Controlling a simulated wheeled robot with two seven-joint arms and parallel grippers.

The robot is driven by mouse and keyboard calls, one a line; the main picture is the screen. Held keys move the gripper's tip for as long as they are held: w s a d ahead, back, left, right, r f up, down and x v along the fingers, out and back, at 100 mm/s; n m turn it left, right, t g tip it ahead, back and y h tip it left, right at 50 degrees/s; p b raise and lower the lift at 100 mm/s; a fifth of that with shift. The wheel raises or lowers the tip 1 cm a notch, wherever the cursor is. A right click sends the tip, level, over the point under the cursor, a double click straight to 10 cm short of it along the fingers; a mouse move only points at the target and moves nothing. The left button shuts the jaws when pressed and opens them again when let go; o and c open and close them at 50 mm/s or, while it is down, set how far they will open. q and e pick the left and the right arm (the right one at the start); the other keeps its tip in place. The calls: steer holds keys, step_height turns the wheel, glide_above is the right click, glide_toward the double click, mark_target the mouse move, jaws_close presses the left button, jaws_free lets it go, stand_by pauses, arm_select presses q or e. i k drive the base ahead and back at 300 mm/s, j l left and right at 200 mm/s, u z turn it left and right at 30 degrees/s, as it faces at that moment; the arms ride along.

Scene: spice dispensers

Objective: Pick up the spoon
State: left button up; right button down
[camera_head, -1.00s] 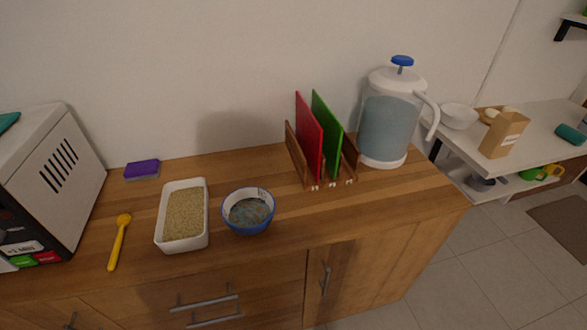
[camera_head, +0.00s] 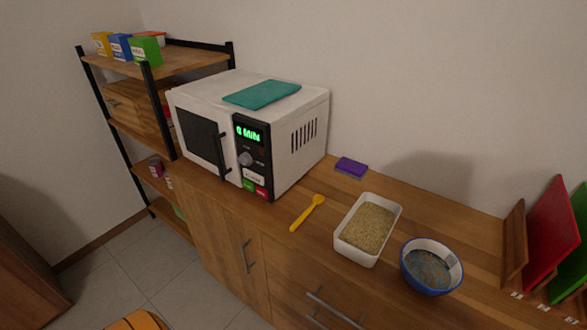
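The yellow spoon (camera_head: 307,213) lies flat on the wooden counter (camera_head: 285,232), between the microwave and a white rectangular dish. Its bowl end points up and to the right, and its handle points toward the front edge. Nothing touches it. Neither of my grippers shows in the head view.
A white microwave (camera_head: 215,125) with a teal cloth (camera_head: 262,94) on top stands left of the spoon. The white dish (camera_head: 367,230) of grain, a blue bowl (camera_head: 430,266) and a purple sponge (camera_head: 351,167) are to the right. A shelf (camera_head: 165,65) stands far left.

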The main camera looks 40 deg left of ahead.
mark_target(318, 199)
steer(key=u, duration=1.1)
